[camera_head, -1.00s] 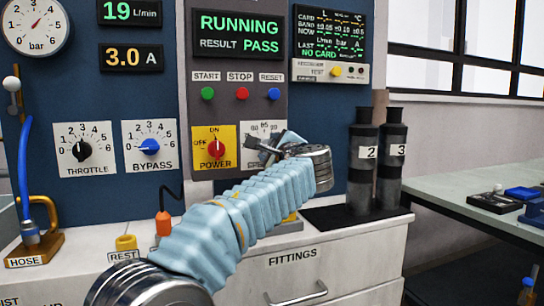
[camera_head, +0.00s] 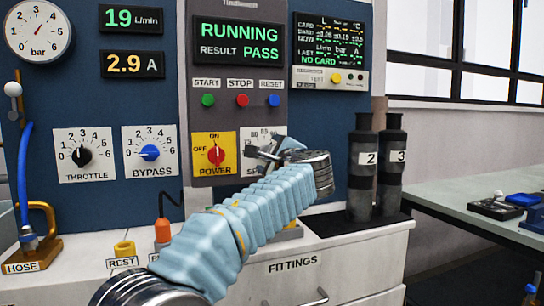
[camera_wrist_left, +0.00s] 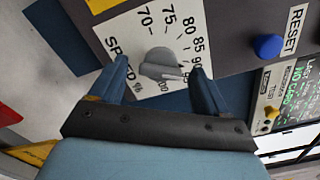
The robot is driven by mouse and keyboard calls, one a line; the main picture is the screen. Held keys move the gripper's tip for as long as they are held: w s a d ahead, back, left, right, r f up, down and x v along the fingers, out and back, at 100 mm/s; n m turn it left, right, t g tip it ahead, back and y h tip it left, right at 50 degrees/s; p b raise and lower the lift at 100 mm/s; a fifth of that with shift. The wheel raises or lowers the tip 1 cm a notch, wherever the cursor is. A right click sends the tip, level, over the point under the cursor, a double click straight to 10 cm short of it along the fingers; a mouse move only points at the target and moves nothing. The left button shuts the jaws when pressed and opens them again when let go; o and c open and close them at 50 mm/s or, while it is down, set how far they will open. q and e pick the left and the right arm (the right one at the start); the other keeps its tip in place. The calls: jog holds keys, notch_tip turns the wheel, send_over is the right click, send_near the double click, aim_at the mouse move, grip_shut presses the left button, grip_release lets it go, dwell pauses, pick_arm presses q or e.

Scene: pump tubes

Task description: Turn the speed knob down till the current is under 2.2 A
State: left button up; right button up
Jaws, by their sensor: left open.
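The current display (camera_head: 132,65) reads 2.9 A in the head view. The grey speed knob (camera_wrist_left: 160,66) sits on a white dial plate marked SPEED % (camera_wrist_left: 134,32), with numbers from 70 to 100. My left gripper (camera_wrist_left: 161,70) is open, with one blue finger on each side of the knob. Small gaps seem to show between fingers and knob; contact cannot be told. In the head view my left gripper (camera_head: 272,152) hides the knob and most of its dial. My right gripper is not in view.
The red power switch (camera_head: 215,154) is just left of the speed dial. Start, stop and reset buttons (camera_head: 242,100) are above. The screen (camera_head: 238,40) reads RUNNING, PASS; flow reads 19 L/min (camera_head: 131,19). Dark cylinders 2 (camera_head: 362,185) and 3 (camera_head: 391,180) stand to the right.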

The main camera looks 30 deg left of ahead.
pick_arm(q)
jog(key=b+v, duration=0.2)
jog(key=v, duration=1.2)
jog(key=shift+b, duration=0.3)
jog(key=shift+a, duration=0.1)
